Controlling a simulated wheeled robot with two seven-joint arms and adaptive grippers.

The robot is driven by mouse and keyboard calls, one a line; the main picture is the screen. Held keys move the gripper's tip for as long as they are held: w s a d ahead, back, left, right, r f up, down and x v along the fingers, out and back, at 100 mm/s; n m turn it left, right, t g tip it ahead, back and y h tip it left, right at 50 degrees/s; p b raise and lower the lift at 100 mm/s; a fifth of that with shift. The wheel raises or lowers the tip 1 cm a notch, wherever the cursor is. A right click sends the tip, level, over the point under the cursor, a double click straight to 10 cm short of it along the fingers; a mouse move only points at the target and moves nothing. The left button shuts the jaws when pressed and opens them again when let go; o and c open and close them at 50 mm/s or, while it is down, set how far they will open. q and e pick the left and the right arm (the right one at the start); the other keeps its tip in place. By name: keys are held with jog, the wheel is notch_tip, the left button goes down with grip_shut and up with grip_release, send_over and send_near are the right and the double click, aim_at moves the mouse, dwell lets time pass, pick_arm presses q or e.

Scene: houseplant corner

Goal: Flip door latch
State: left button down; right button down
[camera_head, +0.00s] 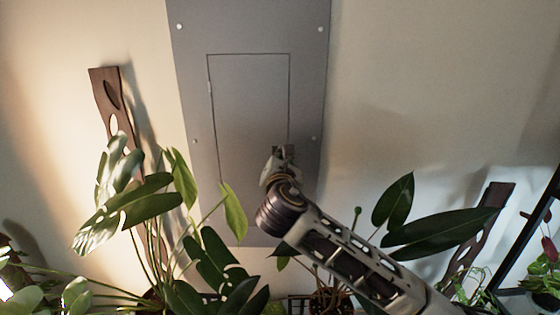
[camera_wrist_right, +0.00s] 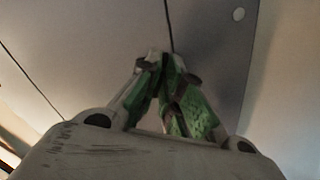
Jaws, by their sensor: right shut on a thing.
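A grey wall panel (camera_head: 307,95) holds a smaller, closed door (camera_head: 245,95) outlined by a thin seam. The door latch (camera_head: 287,150) is a small dark piece at the door's right edge, low down, mostly hidden by my right gripper. My right gripper (camera_head: 278,158) reaches up from the lower right and is shut on the latch. In the right wrist view its fingertips (camera_wrist_right: 158,62) meet just below the door seam, against the grey panel (camera_wrist_right: 215,55); the latch itself is hard to make out there. My left gripper is not in view.
A leafy houseplant (camera_head: 150,190) stands at the lower left and broad dark leaves (camera_head: 440,232) spread at the lower right. Carved wooden pieces (camera_head: 104,90) lean on the wall at both sides. A black frame (camera_head: 525,235) is at far right. The upper wall is clear.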

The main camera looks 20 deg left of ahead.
jog(key=shift+w+d+f+m+b, duration=0.1)
jog(key=shift+f+m+b, duration=0.3)
jog(key=shift+m, duration=1.65)
jog(key=shift+s+d+f+m+b, duration=0.15)
jog(key=shift+m+b, duration=0.5)
jog(key=shift+m, duration=1.35)
jog(key=shift+w+d+f+m+b, duration=0.15)
jog(key=shift+m+b, duration=0.4)
jog(key=shift+m, duration=1.5)
jog(key=c, duration=1.6)
grip_release()
